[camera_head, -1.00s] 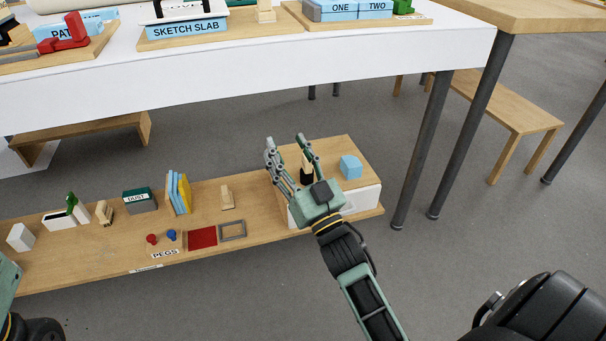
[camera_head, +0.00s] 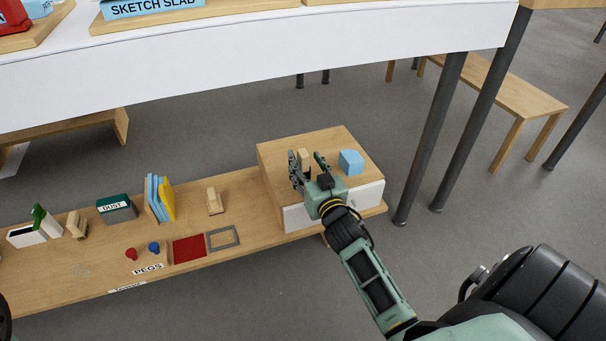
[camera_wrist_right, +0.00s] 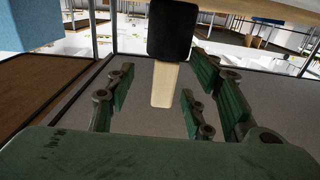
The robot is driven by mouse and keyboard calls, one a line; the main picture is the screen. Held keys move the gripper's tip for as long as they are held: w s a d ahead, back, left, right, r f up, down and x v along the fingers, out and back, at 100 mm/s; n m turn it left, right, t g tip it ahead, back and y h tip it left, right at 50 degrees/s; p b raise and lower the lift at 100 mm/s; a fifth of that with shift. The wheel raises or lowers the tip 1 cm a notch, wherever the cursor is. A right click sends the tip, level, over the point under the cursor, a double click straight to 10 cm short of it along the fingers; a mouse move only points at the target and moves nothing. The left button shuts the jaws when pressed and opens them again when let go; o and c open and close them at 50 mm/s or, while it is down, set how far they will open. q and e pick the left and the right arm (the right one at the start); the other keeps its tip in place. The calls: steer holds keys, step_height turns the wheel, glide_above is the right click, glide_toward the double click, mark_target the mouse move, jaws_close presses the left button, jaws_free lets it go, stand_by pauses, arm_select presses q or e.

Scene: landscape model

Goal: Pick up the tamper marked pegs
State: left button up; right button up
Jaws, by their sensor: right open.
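My right gripper (camera_head: 307,160) is open above the wooden top of the low drawer box (camera_head: 275,150). A small tamper-like piece (camera_head: 304,156) with a pale wooden part shows between its fingers. In the right wrist view this piece (camera_wrist_right: 165,86) has a black block at one end and a pale wooden bar. It lies between the open fingers with gaps on both sides. No marking on it can be read. A "PEGS" label (camera_head: 148,269) lies on the low shelf, beside a red peg (camera_head: 131,254) and a blue peg (camera_head: 154,247).
A light blue block (camera_head: 351,162) sits just right of the gripper. The shelf holds a wooden piece (camera_head: 214,202), blue and yellow boards (camera_head: 160,198), a "DUST" box (camera_head: 116,209) and a red square (camera_head: 188,249). The white table edge (camera_head: 260,62) overhangs behind; a dark leg (camera_head: 430,140) stands right.

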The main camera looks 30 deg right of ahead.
steer(key=shift+x, duration=0.8)
steer(key=shift+r, duration=0.1)
steer(key=shift+c, duration=0.2)
jaws_close()
